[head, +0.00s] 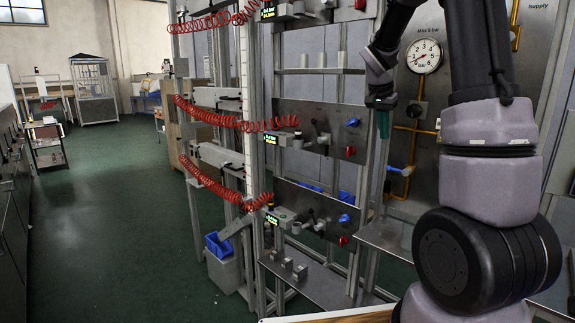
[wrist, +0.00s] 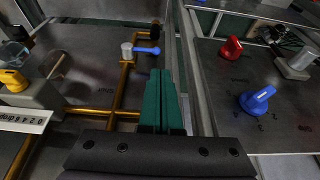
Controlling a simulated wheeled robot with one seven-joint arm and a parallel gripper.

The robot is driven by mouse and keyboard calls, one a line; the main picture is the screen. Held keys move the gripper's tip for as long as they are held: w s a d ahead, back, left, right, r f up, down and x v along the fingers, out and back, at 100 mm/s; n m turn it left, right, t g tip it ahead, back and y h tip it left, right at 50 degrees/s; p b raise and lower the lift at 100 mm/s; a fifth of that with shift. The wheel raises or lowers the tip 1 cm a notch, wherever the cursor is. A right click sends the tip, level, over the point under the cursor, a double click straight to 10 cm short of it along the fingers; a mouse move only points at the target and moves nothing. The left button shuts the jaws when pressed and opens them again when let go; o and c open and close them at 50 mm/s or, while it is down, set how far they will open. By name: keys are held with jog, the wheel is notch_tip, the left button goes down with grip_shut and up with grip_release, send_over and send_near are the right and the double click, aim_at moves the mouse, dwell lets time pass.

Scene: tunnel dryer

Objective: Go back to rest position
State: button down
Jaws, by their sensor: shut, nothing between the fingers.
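My gripper (head: 383,124) hangs below my arm in front of the metal frame, left of the pressure gauge (head: 423,56). Its green fingers point down and are shut together with nothing between them. In the wrist view the shut green fingers (wrist: 164,100) show in the middle, over the frame post between two panels. They look apart from the blue valve lever (wrist: 147,51) on the brass pipe. Part of my arm hides the area right of the gauge in the head view.
A panel with a red knob (wrist: 231,48) and a blue knob (wrist: 257,100) lies right of the fingers in the wrist view. Red coiled hoses (head: 230,122) hang at the left of the frame. The green floor (head: 100,230) at left is clear.

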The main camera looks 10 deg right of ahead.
jog(key=s+a+r+n+t+y, duration=0.1)
jog(key=s+a+r+n, duration=0.1)
jog(key=s+a, duration=0.3)
jog(key=s+a+r+n+t+y, duration=0.2)
jog(key=s+a+r, duration=0.2)
jog(key=s, duration=0.9)
jog(key=s+a+r+n+t+y, duration=0.1)
jog(key=s+a+r+n+y, duration=0.1)
jog(key=s+a, duration=0.5)
jog(key=s+r, duration=0.1)
jog(key=s, duration=0.1)
jog(key=shift+s+t, duration=0.3)
jog(key=shift+s, duration=0.1)
